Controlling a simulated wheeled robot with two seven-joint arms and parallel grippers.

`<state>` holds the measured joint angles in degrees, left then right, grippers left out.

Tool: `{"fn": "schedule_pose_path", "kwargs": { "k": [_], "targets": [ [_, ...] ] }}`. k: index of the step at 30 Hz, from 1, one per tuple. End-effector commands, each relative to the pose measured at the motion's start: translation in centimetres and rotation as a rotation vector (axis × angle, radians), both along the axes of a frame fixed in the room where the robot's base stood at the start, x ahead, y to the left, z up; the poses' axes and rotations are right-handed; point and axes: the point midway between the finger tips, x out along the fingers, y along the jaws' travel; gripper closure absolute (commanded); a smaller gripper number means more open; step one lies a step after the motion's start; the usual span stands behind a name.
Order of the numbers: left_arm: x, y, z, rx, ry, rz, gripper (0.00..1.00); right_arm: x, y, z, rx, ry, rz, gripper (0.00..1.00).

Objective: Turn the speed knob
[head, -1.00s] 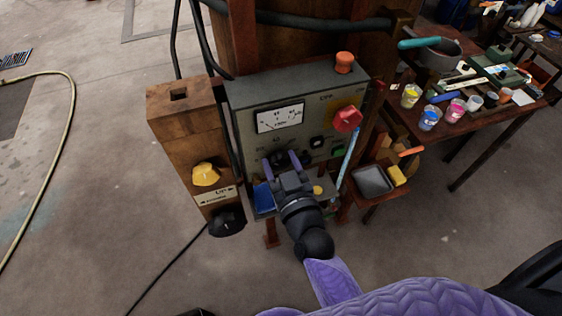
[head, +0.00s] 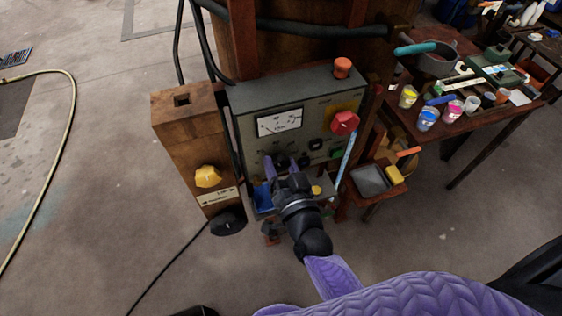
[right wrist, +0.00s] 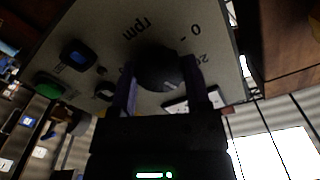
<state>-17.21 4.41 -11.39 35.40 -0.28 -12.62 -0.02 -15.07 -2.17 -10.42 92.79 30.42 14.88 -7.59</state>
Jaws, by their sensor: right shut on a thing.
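The grey control panel (head: 245,122) stands mid-view in the head view, with a white dial meter (head: 279,121) on its face. My right gripper (head: 281,162) is at the panel's lower left, its purple fingers on either side of the dark round speed knob (right wrist: 158,68). In the right wrist view the fingers of my right gripper (right wrist: 160,85) are shut on this knob. The lettering "rpm" and numbers, including 0, show on the panel around it. The gripper hides part of the knob in the head view. My left gripper is not in view.
A wooden post (head: 190,140) with a yellow knob (head: 208,176) stands left. A small shelf (head: 371,181) and a cluttered table (head: 478,148) are right.

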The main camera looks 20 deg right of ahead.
Motion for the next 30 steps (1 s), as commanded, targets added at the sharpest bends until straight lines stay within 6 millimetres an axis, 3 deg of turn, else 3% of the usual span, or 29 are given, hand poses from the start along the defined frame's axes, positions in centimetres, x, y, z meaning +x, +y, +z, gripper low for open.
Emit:
{"fn": "schedule_pose_path", "kwargs": {
  "k": [12, 30],
  "targets": [
    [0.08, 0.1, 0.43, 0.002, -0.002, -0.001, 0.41, 0.03, -0.04, 0.04, 0.248, 0.006, 0.0, 0.98],
    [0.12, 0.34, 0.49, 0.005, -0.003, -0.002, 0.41, 0.03, -0.07, 0.02, 0.318, 0.009, -0.001, 0.98]
  ]
}}
